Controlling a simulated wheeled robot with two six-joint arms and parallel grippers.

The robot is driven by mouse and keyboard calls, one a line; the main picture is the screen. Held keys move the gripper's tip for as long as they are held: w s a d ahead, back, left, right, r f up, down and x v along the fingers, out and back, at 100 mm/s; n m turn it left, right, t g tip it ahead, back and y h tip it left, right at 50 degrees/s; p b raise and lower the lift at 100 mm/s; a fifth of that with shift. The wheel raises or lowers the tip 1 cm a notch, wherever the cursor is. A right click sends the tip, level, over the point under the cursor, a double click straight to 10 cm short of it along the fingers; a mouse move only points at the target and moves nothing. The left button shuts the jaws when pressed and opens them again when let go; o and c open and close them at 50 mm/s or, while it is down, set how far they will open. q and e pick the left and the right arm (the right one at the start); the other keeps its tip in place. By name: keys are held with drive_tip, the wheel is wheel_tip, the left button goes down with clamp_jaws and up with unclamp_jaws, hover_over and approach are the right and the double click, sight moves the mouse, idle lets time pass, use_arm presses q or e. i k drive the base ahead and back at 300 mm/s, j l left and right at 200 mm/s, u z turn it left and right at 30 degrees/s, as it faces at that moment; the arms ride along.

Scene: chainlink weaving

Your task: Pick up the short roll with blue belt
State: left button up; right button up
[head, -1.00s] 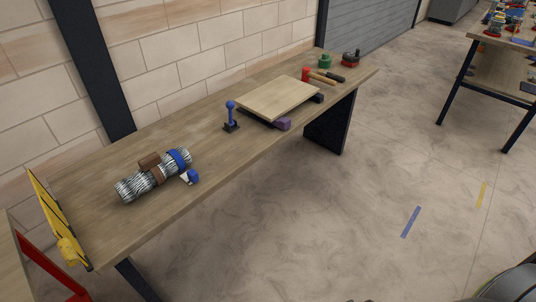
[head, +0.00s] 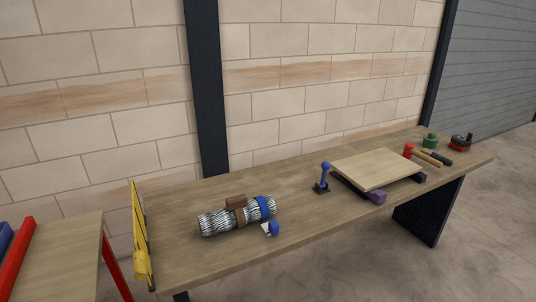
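A roll of black-and-white wire mesh (head: 218,222) lies on its side on the left part of the wooden workbench (head: 290,193). A blue belt (head: 265,208) wraps around it near its right end, and a brown band (head: 240,217) wraps around its middle. A brown block-like piece (head: 235,202) shows at the roll's upper back edge. A small blue and white piece (head: 272,228) sits at the roll's front right. Neither of my grippers is in view.
A yellow panel (head: 140,235) stands at the bench's left end. A blue upright tool (head: 324,177), a raised board (head: 378,167), a purple block (head: 377,197) and a red-headed hammer (head: 409,151) are farther right. A second table (head: 65,255) with red parts is at the left.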

sight(239, 212)
drive_tip(key=i+l+u, duration=0.2)
drive_tip(key=u, duration=0.25)
drive_tip(key=i+l+u, duration=0.15)
drive_tip(key=l+u, duration=0.3)
drive_tip(key=i+l+u, duration=0.1)
drive_tip(key=l+u, duration=0.35)
